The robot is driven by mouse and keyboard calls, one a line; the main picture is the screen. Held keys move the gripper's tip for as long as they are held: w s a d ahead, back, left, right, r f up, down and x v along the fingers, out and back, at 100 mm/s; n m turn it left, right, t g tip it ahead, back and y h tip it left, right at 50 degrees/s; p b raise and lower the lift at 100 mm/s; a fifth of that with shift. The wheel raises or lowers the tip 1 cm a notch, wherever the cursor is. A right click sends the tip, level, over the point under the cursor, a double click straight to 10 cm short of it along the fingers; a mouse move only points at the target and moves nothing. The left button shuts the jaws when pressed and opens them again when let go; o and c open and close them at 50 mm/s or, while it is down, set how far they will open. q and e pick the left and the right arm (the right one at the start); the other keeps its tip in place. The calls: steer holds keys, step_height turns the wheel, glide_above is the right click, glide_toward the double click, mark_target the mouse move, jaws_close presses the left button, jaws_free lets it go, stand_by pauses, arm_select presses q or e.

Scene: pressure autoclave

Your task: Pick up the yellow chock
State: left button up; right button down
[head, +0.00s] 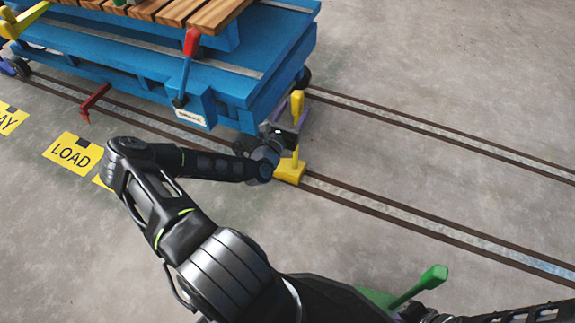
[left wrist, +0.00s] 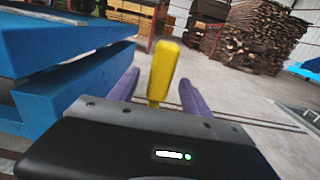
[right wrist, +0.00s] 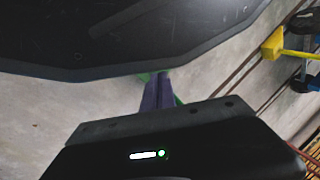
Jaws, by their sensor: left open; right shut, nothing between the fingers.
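The yellow chock (head: 290,171) sits on the near rail beside the blue cart, with an upright yellow handle (head: 297,103) rising from its base. My left gripper (head: 290,125) is at the handle, its purple fingers open. In the left wrist view the handle (left wrist: 163,70) stands between the two spread fingers (left wrist: 157,90), with visible room on each side. The chock's base is hidden in that view. My right gripper (right wrist: 158,93) is shut and empty in the right wrist view, its purple fingers together.
The blue cart (head: 225,85) with wooden slats and a red-tipped lever (head: 191,43) stands just left of the chock. Two rails run across the floor. A green handle (head: 420,287) is near the bottom right. Yellow LOAD sign (head: 73,152) lies left. Floor to the right is clear.

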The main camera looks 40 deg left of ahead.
arm_select(q)
steer(key=shift+w+a, duration=0.1)
steer(key=shift+w, duration=0.15)
steer(key=b+x, duration=0.2)
steer(key=x, duration=0.3)
steer(key=shift+w, duration=0.1)
stand_by(0.6)
jaws_close()
stand_by(0.4)
stand_by(0.8)
steer(key=shift+r, duration=0.15)
